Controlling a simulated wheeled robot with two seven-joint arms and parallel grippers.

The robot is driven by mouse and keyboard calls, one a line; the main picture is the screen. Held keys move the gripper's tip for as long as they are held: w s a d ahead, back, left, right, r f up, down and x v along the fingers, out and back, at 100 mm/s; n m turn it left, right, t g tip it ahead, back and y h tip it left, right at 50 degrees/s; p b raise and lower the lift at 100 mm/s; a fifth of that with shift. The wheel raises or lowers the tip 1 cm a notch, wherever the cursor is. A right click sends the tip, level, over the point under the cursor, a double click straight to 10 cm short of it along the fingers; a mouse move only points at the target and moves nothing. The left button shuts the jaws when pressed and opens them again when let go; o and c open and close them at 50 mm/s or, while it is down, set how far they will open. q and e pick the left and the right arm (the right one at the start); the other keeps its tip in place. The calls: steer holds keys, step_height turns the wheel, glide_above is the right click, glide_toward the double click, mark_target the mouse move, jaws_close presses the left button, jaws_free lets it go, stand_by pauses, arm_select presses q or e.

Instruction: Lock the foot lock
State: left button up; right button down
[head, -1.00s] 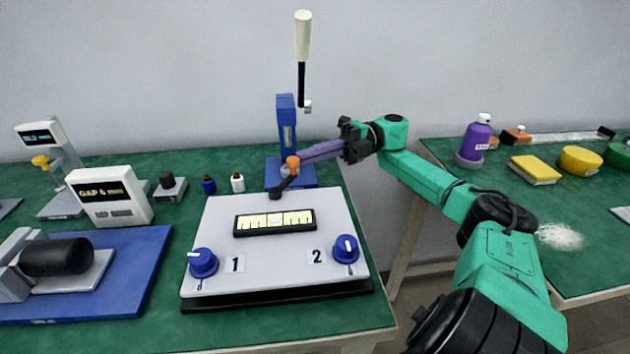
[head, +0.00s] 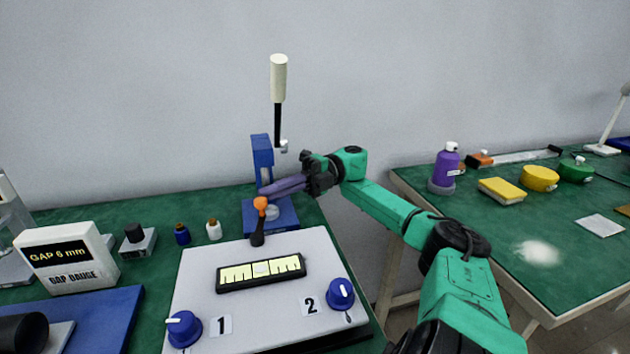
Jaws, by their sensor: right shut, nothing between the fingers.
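The foot lock appears to be the short dark lever (head: 257,227) with an orange knob (head: 261,203), at the back edge of the grey levelling plate (head: 195,275). The lever stands nearly upright. My right gripper (head: 273,193), with purple fingers, is shut and empty. Its tips are at the right side of the orange knob, touching or very close; I cannot tell which. Blue knob 1 (head: 185,328) and blue knob 2 (head: 341,294) are on the plate's front corners. A level vial (head: 261,271) lies between them, its bubble near the middle. My left gripper is out of view.
A blue press (head: 262,152) with a tall white-handled lever (head: 279,80) stands behind the fingers. Small bottles (head: 182,234) and a gap gauge (head: 67,258) stand left of the plate. A second table (head: 500,235) is at right, across a gap.

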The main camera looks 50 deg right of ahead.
steer(key=v, duration=0.7)
steer(key=shift+s+d, duration=0.1)
steer(key=shift+d, duration=0.15)
stand_by(0.5)
